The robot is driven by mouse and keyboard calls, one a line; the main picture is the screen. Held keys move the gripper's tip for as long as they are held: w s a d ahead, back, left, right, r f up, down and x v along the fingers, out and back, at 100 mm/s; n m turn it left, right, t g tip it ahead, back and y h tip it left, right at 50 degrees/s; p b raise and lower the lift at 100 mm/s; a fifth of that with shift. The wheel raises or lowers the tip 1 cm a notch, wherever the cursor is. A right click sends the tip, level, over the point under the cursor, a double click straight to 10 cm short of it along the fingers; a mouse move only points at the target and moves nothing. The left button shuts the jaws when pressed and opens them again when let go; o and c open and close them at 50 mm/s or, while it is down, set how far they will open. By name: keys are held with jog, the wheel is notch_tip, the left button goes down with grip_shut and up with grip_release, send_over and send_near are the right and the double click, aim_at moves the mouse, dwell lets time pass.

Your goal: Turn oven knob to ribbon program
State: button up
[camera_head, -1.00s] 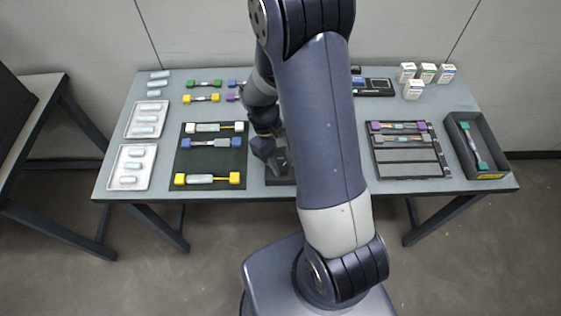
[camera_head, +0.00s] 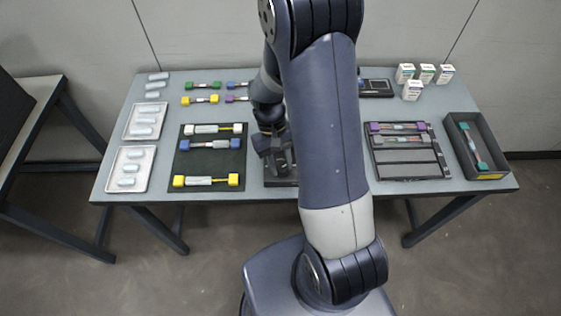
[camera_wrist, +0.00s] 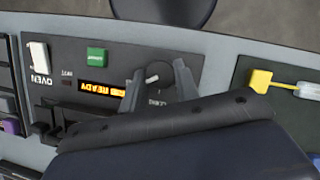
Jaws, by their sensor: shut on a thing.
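The oven (camera_wrist: 130,62) is a dark panel with an OVEN label, seen upside down in the wrist view. Its front edge shows in the head view (camera_head: 280,183), mostly hidden by my arm. The oven knob (camera_wrist: 154,77) has a pale pointer mark and sits between the fingers of my gripper (camera_wrist: 158,82). My gripper is shut on the knob; it also shows in the head view (camera_head: 275,148), over the oven. An amber display (camera_wrist: 98,88) reads READY. Lettering beside the knob is partly covered by a finger, so the program it points at cannot be read.
A green button (camera_wrist: 96,57) and a white lever (camera_wrist: 39,56) are on the panel. A black mat (camera_head: 208,163) with fiber assemblies lies left of the oven. A grey slotted holder (camera_head: 408,172) and a black bin (camera_head: 480,170) stand to the right.

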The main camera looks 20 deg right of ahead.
jog(key=o, duration=1)
jog(key=shift+c, duration=0.2)
jog(key=shift+r, duration=0.1)
jog(key=v, duration=1)
jog(key=shift+w+r, duration=0.2)
jog(key=shift+r, duration=0.05)
jog(key=x, duration=1)
jog(key=shift+s+f, duration=0.25)
jog(key=shift+f, duration=0.1)
